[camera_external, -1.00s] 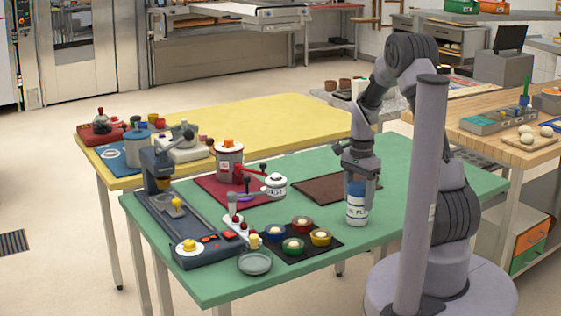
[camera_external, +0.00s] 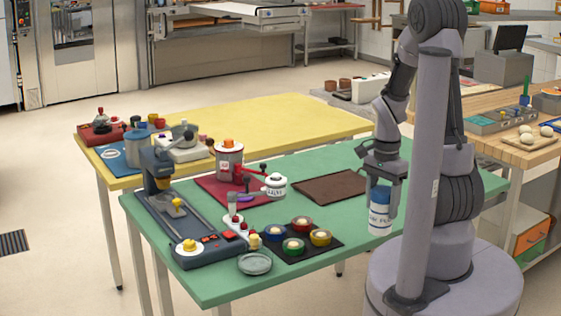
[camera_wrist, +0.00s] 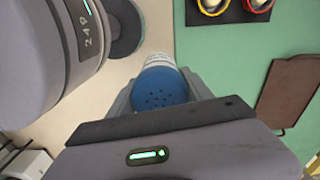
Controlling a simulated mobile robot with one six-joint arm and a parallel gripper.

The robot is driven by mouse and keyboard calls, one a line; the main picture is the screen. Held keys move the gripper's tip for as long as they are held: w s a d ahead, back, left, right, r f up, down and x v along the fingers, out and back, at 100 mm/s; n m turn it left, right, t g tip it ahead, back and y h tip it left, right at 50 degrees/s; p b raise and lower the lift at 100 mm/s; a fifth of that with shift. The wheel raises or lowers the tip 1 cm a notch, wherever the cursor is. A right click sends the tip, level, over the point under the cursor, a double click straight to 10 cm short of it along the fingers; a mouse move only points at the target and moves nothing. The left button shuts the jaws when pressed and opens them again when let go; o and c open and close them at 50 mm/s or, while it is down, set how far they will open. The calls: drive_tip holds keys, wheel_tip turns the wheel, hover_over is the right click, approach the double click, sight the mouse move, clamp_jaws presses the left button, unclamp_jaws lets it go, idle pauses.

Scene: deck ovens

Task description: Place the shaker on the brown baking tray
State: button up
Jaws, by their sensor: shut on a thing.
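The shaker (camera_external: 380,217) is a white cylinder with a blue band and blue top. My gripper (camera_external: 382,183) is shut on its upper part and holds it upright at the green table's right front side. In the wrist view, the shaker's blue perforated lid (camera_wrist: 160,88) shows between the jaws of my gripper (camera_wrist: 163,98). The brown baking tray (camera_external: 332,187) lies flat and empty on the green table, to the left of and behind the shaker. Part of the tray (camera_wrist: 288,100) shows at the right of the wrist view.
A black tray (camera_external: 310,250) with several coloured cups lies left of the shaker. A red mat (camera_external: 215,190) with a grey-and-red device stands farther left. The green table (camera_external: 270,217) has free room around the brown tray. A dark blue machine (camera_external: 200,235) fills the left end.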

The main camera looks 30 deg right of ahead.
drive_tip(key=shift+s+r, duration=0.15)
drive_tip(key=shift+s, duration=0.15)
drive_tip(key=shift+w+d+f+m+p, duration=0.65)
drive_tip(key=shift+w+d+m, duration=0.9)
drive_tip(key=shift+w, duration=3.6)
drive_tip(key=shift+w+d+f+m+p, duration=0.7)
drive_tip(key=shift+w+d, duration=1.5)
drive_tip(key=shift+w, duration=2.9)
drive_tip(key=shift+w+d+f+m+p, duration=0.55)
drive_tip(key=shift+w+d+m, duration=1.05)
drive_tip(key=shift+w, duration=3.55)
drive_tip(key=shift+d+n, duration=0.3)
drive_tip(key=shift+n, duration=0.05)
drive_tip(key=shift+f+b, duration=0.3)
drive_tip(key=shift+f, duration=0.05)
drive_tip(key=o, duration=1.6)
